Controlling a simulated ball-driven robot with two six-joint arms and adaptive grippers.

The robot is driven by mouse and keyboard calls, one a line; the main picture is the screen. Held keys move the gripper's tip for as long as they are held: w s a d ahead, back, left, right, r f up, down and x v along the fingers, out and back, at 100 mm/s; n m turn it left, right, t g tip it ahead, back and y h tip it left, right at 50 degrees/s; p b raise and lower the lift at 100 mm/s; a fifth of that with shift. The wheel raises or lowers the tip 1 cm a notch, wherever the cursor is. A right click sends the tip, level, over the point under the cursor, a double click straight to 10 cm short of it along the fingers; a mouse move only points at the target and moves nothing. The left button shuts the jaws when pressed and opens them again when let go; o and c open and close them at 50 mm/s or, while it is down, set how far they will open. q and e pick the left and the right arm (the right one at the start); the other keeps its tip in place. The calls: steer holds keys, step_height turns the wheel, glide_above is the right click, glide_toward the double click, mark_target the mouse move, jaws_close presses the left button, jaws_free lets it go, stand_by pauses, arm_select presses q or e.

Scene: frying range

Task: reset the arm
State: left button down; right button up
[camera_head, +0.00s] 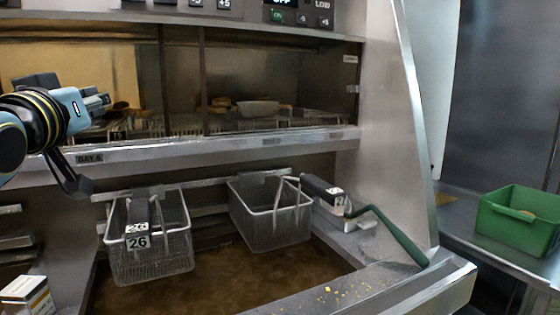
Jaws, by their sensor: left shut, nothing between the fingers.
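My left arm comes in from the left edge, in front of the fryer's upper shelf. My left gripper (75,183) shows as dark fingers hanging below the wrist, shut and empty. It is held above and to the left of a wire fry basket (152,256) labelled 26, apart from it. A second fry basket (270,222) hangs to the right. Both baskets hang from a rail over the brown oil vat (215,278). My right gripper is not in view.
A dark green handle (393,236) reaches over the fryer's right side. Yellow crumbs (342,290) lie on the front ledge. A green bin (518,218) stands on the right counter. A small white box (27,296) is at lower left. Food sits on the upper shelf.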

arm_select(q)
steer(key=s+f+m+g+h, duration=0.1)
steer(key=s+f+g, duration=0.4)
steer(key=s+f, duration=0.65)
steer(key=s+f+m+g, duration=0.2)
steer(key=s+f+g, duration=0.35)
steer(key=f, duration=1.05)
steer(key=s+d+f+m+g, duration=0.1)
steer(key=s+f+g, duration=0.25)
steer(key=s, duration=0.45)
steer(key=s+f+m+g, duration=0.1)
steer(key=s+f+g, duration=0.1)
steer(key=s+f, duration=0.4)
steer(key=s+a+f+b, duration=0.15)
steer(key=f+b, duration=0.25)
steer(key=f, duration=1.2)
steer(key=s+a+f+b, duration=0.1)
steer(key=s+f+b, duration=0.15)
steer(key=f, duration=1.45)
steer(key=s+f+n+g+b, duration=0.1)
steer(key=s+f+b, duration=0.4)
steer(key=s+f, duration=1.2)
step_height(320, 180, down, 2)
steer(key=shift+s+a+f+g+h, duration=0.1)
steer(key=shift+s+a+g+h, duration=0.2)
steer(key=shift+a+g+h, duration=0.25)
